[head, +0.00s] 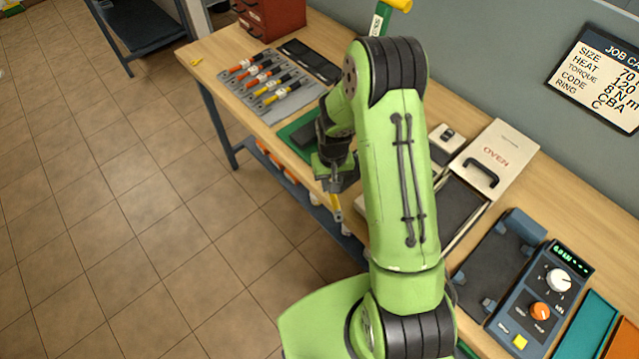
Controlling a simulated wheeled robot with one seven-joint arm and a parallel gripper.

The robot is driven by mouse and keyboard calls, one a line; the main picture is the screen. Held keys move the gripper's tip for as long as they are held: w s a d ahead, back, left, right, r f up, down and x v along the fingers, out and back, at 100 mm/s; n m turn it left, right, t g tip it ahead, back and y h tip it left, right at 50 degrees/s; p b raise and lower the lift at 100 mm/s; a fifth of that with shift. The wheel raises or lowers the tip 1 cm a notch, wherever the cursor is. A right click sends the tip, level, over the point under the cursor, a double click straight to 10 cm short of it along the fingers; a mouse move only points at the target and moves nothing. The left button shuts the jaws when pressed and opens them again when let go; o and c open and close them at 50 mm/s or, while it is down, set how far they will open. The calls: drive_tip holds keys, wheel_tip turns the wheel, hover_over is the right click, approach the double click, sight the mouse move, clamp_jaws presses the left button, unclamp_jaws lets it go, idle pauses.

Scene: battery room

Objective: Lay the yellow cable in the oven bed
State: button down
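A yellow cable (335,203) with a pale metal end hangs below my gripper (336,184), over the front edge of the bench. My gripper appears shut on its upper part; the fingers are small and partly shaded. The oven (487,160) stands to the right, behind my arm, with its pale lid marked OVEN raised. The dark oven bed (462,207) shows in part; my arm hides its left side. No cable shows on the visible part of the bed.
A green mat (291,130) lies behind my gripper. A dark cradle (497,262) and a control box with knobs (541,300) stand right of the oven.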

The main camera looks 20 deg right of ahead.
drive_tip(key=s+d, duration=0.1)
drive_tip(key=s+d+r+m, duration=0.2)
drive_tip(key=d, duration=0.1)
drive_tip(key=shift+r, duration=0.1)
drive_tip(key=s+d+r+m, duration=0.1)
drive_tip(key=d, duration=0.3)
drive_tip(key=s+d+r+m, duration=0.1)
drive_tip(key=s+d+m, duration=0.1)
drive_tip(key=d, duration=0.1)
drive_tip(key=s+d+r+m, duration=0.1)
drive_tip(key=s+d+m, duration=0.1)
drive_tip(key=d, duration=0.2)
drive_tip(key=shift+d+r, duration=0.3)
drive_tip(key=s+d+r+m, duration=0.45)
drive_tip(key=s+d, duration=0.35)
drive_tip(key=s, duration=0.2)
drive_tip(key=shift+m, duration=0.35)
drive_tip(key=f+b, duration=0.1)
drive_tip(key=f, duration=0.1)
drive_tip(key=f+b, duration=0.1)
drive_tip(key=f, duration=0.2)
drive_tip(key=f+b, duration=0.2)
drive_tip(key=shift+w+a+f, duration=0.2)
drive_tip(key=shift+w+a, duration=0.05)
drive_tip(key=shift+a, duration=0.05)
drive_tip(key=shift+f+b, duration=1.55)
drive_tip(key=shift+f, duration=0.45)
drive_tip(key=shift+f+b, duration=0.55)
